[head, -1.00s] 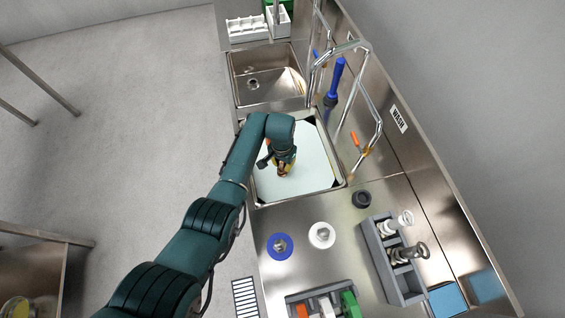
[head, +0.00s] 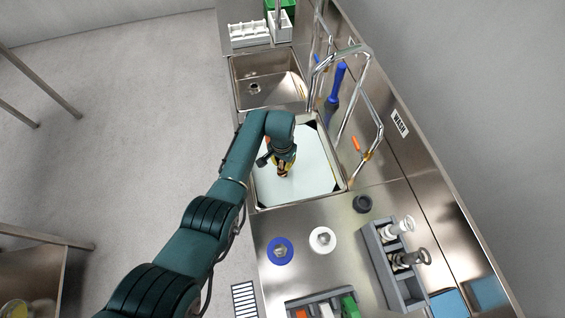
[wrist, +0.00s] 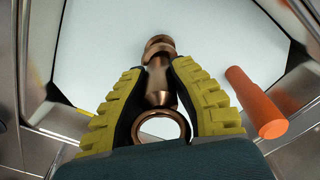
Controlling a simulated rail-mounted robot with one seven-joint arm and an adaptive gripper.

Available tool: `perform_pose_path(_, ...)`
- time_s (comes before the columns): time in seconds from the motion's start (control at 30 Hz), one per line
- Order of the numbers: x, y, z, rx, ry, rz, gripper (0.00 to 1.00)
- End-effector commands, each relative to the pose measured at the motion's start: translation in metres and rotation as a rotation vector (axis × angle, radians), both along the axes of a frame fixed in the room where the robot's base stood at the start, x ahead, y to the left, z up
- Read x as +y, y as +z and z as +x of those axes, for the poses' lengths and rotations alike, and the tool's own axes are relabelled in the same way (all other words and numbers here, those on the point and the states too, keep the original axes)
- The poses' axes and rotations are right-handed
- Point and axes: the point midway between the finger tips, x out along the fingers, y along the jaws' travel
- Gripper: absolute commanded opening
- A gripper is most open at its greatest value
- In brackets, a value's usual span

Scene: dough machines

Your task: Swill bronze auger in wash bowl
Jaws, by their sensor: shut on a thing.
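The bronze auger (wrist: 160,85) is a copper-coloured turned piece with a knobbed far end and a ring at the near end. My gripper (wrist: 160,82) is shut on it, with ribbed yellow fingers on both sides. In the head view my gripper (head: 281,169) points down over the wash bowl (head: 313,172), a square steel basin filled with a pale, flat surface. The auger is mostly hidden there by my fingers. I cannot tell how far it dips below the surface.
An empty steel sink (head: 275,92) lies beyond the bowl. Bent chrome taps (head: 375,115) rise along the right side. A blue-handled brush (head: 336,85) stands near them. An orange handle (wrist: 258,103) shows close to my right finger. Flanged parts and a grey rack (head: 385,270) occupy the near counter.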

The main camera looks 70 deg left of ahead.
Motion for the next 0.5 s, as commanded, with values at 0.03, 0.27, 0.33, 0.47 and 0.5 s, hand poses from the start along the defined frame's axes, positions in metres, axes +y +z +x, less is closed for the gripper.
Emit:
perform_pose_path(0.03,0.001,0.012,0.001,-0.002,0.0,0.003,0.0)
perform_pose_path(0.27,0.001,0.034,0.001,-0.002,0.0,0.002,0.0)
perform_pose_path(0.33,0.001,0.041,0.001,-0.002,0.0,0.001,0.0)
perform_pose_path(0.47,0.001,0.054,0.001,-0.002,0.0,0.001,0.0)
perform_pose_path(0.5,0.001,0.057,0.001,-0.002,0.0,0.001,0.0)
